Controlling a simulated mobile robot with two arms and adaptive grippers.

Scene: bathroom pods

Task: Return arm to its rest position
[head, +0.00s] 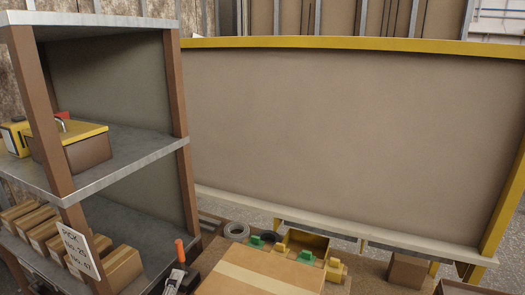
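Neither of my grippers can be made out in the head view, and no arm of mine shows clearly. Whether the arms are folded or stretched out below the picture cannot be seen. At the bottom, left of centre, a small grey and black item (175,279) is cut close to the lower edge; I cannot tell what it is.
A shelf unit (110,175) stands at the left with a yellow-topped box (80,148) and several cartons (118,266). A large cardboard box (262,272) lies at bottom centre, near green and yellow parts (305,258) and a tape roll (236,230). A yellow-framed panel (340,130) stands behind.

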